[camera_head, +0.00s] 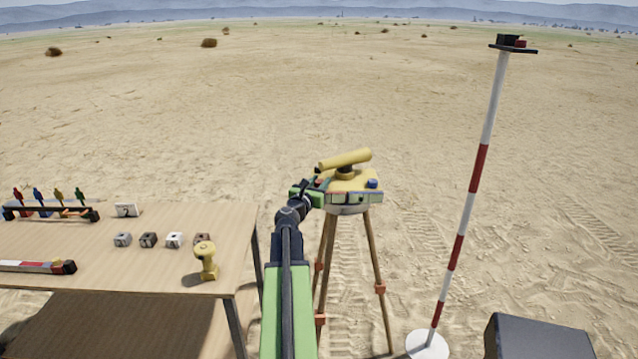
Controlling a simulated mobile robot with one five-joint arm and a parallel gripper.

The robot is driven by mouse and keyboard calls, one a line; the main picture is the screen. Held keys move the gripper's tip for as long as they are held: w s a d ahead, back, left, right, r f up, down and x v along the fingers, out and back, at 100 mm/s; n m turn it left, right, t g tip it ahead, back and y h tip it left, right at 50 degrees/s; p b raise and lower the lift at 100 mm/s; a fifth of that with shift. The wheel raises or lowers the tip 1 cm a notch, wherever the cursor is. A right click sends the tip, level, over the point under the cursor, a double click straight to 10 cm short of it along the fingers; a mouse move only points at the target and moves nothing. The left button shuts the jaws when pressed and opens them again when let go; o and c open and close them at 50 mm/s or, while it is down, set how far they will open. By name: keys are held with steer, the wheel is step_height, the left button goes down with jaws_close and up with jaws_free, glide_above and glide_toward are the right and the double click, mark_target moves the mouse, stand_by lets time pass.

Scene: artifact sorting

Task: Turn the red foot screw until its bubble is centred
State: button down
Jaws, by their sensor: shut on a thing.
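A yellow levelling instrument (350,180) with a tube telescope on top stands on a wooden tripod, right of the middle. The red foot screw (319,182) is at the left of its base, partly hidden by my gripper. A blue foot screw (372,183) shows at the right of the base. My green and dark gripper (312,187) reaches the left side of the base and is shut on the red foot screw. Small vials (342,197) with coloured edges sit along the front of the base. They are too small to tell where any bubble is.
A wooden table (150,275) at the left holds coloured figures, several small blocks, a yellow object (205,261) and a striped bar. A red and white pole (466,210) stands at the right, near a dark box (535,338). Open sand lies behind.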

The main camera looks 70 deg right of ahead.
steer(key=n+t, duration=0.2)
steer(key=t, duration=0.2)
steer(key=n+t+y, duration=0.1)
steer(key=n+t, duration=0.2)
steer(key=t, duration=0.1)
steer(key=shift+s+y, duration=0.15)
steer(key=shift+y, duration=0.15)
steer(key=shift+n+t+y, duration=1.3)
steer(key=shift+n+t, duration=0.4)
steer(key=shift+t, duration=0.4)
steer(key=c, duration=1)
jaws_free()
steer(key=v, duration=1.1)
steer(key=shift+s+a, duration=0.3)
